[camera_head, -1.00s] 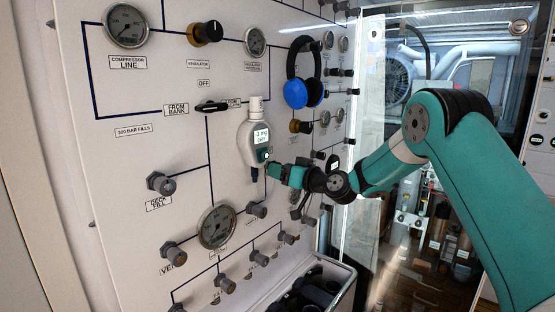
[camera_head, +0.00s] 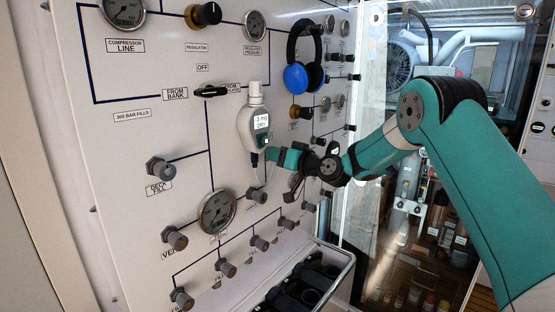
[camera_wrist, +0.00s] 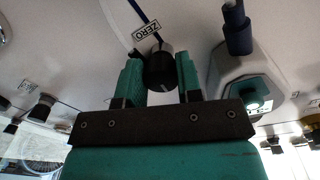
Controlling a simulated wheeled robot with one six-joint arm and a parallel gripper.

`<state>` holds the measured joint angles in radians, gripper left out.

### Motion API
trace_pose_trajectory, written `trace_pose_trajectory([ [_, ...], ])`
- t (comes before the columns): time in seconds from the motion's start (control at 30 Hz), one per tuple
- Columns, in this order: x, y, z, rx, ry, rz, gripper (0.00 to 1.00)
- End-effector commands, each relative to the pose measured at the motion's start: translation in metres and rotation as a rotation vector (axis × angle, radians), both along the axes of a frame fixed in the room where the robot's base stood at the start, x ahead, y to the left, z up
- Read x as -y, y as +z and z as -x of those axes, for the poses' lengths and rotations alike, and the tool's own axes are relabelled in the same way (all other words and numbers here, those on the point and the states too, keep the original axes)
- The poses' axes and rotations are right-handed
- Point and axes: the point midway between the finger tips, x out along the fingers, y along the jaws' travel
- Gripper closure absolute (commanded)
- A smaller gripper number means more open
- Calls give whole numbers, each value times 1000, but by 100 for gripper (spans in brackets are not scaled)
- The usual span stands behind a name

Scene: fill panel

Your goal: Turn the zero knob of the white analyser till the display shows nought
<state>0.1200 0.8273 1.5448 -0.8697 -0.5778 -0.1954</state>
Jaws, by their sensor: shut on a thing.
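The white analyser (camera_head: 246,126) hangs upright on the panel, with a small lit display (camera_head: 261,122). The display's text is tiny; its first line seems to start with a minus sign. In the wrist view the analyser (camera_wrist: 270,62) is at the right, with a dark cable plug. In the head view my gripper (camera_head: 272,155) is at the analyser's lower right and hides the knob.
Blue headphones (camera_head: 297,78) hang on the panel to the upper right of the analyser. A gauge (camera_head: 216,212) and several grey fittings are below. A black lever (camera_head: 210,92) is to the upper left. A rack (camera_head: 318,272) stands low at the front.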

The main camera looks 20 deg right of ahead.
Motion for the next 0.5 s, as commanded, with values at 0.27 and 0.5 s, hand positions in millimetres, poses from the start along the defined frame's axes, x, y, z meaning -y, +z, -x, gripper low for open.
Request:
trace_pose_trajectory([
  [0.27,-2,0,1,-133,3,-189,91],
  [0.5,-2,1,1,-148,2,-208,91],
])
